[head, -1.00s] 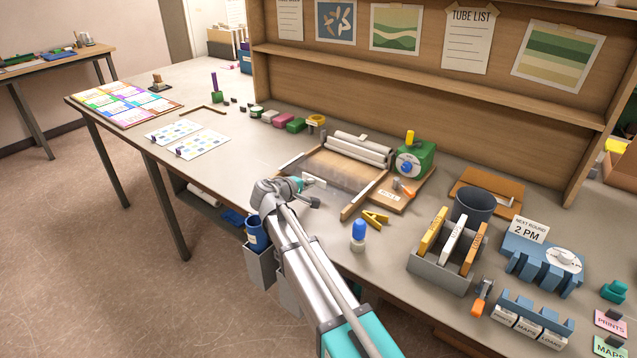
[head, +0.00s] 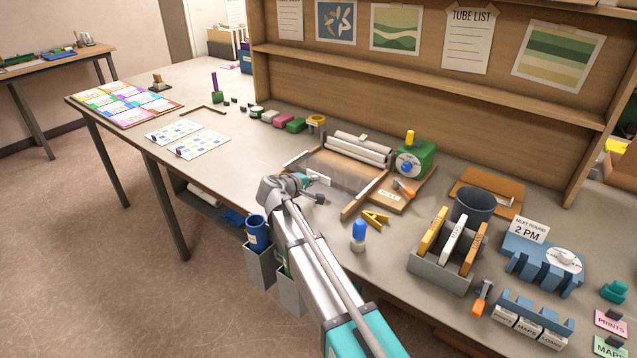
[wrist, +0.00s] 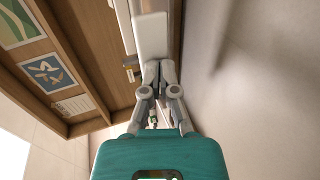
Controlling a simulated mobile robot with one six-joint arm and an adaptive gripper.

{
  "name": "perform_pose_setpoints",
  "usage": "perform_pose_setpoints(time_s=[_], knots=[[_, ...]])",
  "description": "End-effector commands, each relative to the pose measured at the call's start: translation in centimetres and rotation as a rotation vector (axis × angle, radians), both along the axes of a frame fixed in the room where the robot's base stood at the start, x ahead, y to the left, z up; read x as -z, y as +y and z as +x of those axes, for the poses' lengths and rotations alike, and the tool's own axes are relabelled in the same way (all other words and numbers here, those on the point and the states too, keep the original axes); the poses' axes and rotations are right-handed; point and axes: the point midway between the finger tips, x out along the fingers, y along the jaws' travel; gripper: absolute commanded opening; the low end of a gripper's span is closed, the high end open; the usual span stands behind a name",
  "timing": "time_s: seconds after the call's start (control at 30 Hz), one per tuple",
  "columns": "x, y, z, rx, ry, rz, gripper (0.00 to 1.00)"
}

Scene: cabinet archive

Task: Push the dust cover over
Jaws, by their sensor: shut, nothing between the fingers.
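The dust cover (head: 341,174) appears as a clear, brownish-looking sheet between two wooden rails on the bench; its exact edges are hard to tell. A white tab (head: 319,178) stands at its near left end and looks like part of it. In the wrist view a white plate (wrist: 152,36), probably this tab, stands directly ahead of the fingers. My gripper (wrist: 158,66) is shut and empty, with its tips at or very near the plate; I cannot tell contact for sure. In the head view my wrist hides part of the near end.
White rolls (head: 360,149) lie behind the cover. A green machine with a dial (head: 414,157) stands to the right. A yellow clip (head: 376,218), a blue-capped bottle (head: 358,235) and a file rack (head: 442,270) stand nearer. Bins (head: 259,265) hang at the bench front.

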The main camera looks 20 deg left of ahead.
Motion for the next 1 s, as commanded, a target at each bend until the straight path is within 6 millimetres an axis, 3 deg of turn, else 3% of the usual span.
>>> perform_pose_setpoints(time_s=[1.0], knots=[[0.0,-0.9,2.1,0.001,0.000,0.000,0.00]])
